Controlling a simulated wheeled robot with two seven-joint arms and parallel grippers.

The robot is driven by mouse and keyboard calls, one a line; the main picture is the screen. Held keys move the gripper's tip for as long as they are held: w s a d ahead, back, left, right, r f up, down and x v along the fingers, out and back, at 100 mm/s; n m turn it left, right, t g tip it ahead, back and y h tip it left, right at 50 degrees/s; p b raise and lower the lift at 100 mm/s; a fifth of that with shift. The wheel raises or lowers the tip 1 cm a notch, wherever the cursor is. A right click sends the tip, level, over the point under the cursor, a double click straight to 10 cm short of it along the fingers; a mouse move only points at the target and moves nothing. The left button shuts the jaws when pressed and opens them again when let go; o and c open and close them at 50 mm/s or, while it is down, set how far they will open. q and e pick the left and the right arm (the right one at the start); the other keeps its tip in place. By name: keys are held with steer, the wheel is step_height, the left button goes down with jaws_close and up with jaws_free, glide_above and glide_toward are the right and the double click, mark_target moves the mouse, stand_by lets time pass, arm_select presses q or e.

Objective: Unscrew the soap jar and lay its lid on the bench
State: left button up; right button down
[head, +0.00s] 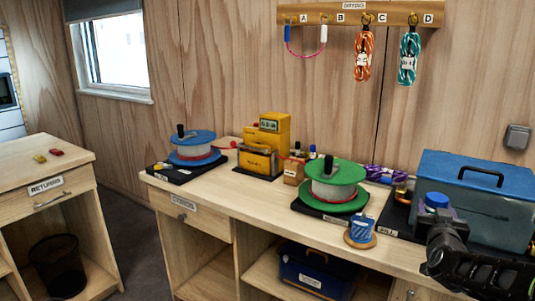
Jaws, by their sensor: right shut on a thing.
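A jar with a round blue lid (437,199), which I take to be the soap jar, is at the right of the bench (263,209), in front of the blue-lidded bin. My right gripper (436,212) reaches in from the lower right and is shut at the jar. The gripper hides much of the jar's body, and I cannot tell whether the fingers press on the lid or the body. The lid shows at the top of the jar. My left gripper is not in view.
A small blue item on a brown disc (360,241) sits at the bench's front edge. A green reel (335,174), blue reel (192,138) and yellow machine (264,143) stand along the bench.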

steer(key=shift+s+r, duration=0.15)
steer(key=shift+r, duration=0.4)
steer(key=shift+a, duration=0.25)
steer(key=s+a+f+n+y+p, duration=0.1)
steer(key=a+f, duration=0.3)
steer(key=a, duration=0.5)
steer(key=s+a+f+n+t+y+p, duration=0.1)
steer(key=a+f+n+y+p, duration=0.1)
steer(key=a, duration=0.7)
steer(key=a+f+n+y+p, duration=0.2)
steer(key=a+f+y+p, duration=0.1)
steer(key=a+f, duration=0.5)
steer(key=shift+s+a+f+t+y+p, duration=0.2)
steer(key=shift+s+a+t+y+p, duration=0.15)
steer(key=shift+a+y, duration=0.6)
steer(key=shift+s+a, duration=0.1)
steer(key=s+a+f+n+g+y, duration=0.2)
steer(key=s+a+f+n+y, duration=0.1)
steer(key=a, duration=0.4)
steer(key=s+a+f+n+g+y, duration=0.2)
steer(key=s+a+f+n+y, duration=0.1)
steer(key=s+a+n+y, duration=0.2)
steer(key=s+a+y, duration=0.2)
steer(key=a+y, duration=0.1)
steer(key=shift+s+a+f, duration=0.2)
steer(key=shift+s+f, duration=0.05)
steer(key=shift+f, duration=0.15)
